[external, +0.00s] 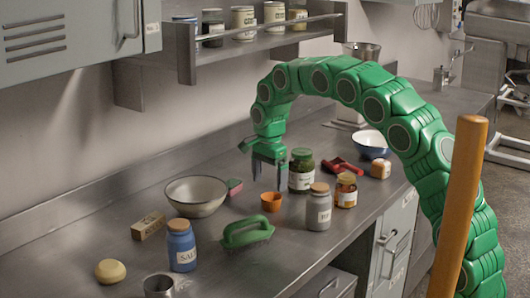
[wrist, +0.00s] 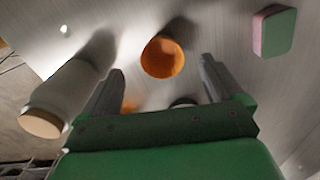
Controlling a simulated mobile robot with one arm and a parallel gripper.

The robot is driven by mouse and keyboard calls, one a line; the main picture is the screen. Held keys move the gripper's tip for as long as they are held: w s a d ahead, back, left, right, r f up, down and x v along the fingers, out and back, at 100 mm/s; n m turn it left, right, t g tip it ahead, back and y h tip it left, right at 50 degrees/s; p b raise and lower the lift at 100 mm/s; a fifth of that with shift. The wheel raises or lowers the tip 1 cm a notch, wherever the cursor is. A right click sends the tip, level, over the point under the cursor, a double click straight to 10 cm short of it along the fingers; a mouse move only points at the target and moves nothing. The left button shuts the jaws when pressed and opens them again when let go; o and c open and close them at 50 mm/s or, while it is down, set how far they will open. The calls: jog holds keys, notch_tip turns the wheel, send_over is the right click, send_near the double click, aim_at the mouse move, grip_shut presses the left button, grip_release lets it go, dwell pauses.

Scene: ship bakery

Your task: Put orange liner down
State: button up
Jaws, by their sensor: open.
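The orange liner (external: 271,202), a small orange cup, stands on the steel counter near its middle. It also shows in the wrist view (wrist: 163,57), upright with its open mouth visible, beyond and between my fingertips. My gripper (external: 268,194) points down just above or behind the liner in the external view. Its two grey fingers (wrist: 160,80) are spread wide apart and hold nothing. I cannot tell the exact gap between the fingertips and the liner.
A bowl (external: 196,195) and a blue salt jar (external: 181,245) stand left. Counter between bowl and liner is mostly clear.

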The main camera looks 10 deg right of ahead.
dwell(0.4)
notch_tip(320, 180, up, 7)
jog(key=s+a+f+n+t+y, duration=0.2)
jog(key=s+a+f+n+t, duration=0.3)
jog(key=a+n, duration=0.15)
jog(key=w+d+r+n+t, duration=0.1)
jog(key=d+r+n+t, duration=0.2)
jog(key=d+n+t, duration=0.4)
send_near(269, 198)
jog(key=shift+w+a+f+m, duration=0.1)
jog(key=shift+w+f+m, duration=0.35)
jog(key=shift+w+f, duration=0.35)
jog(key=shift+x, duration=2.55)
jog(key=shift+r, duration=0.15)
jog(key=shift+c, duration=0.4)
jog(key=c, duration=0.6)
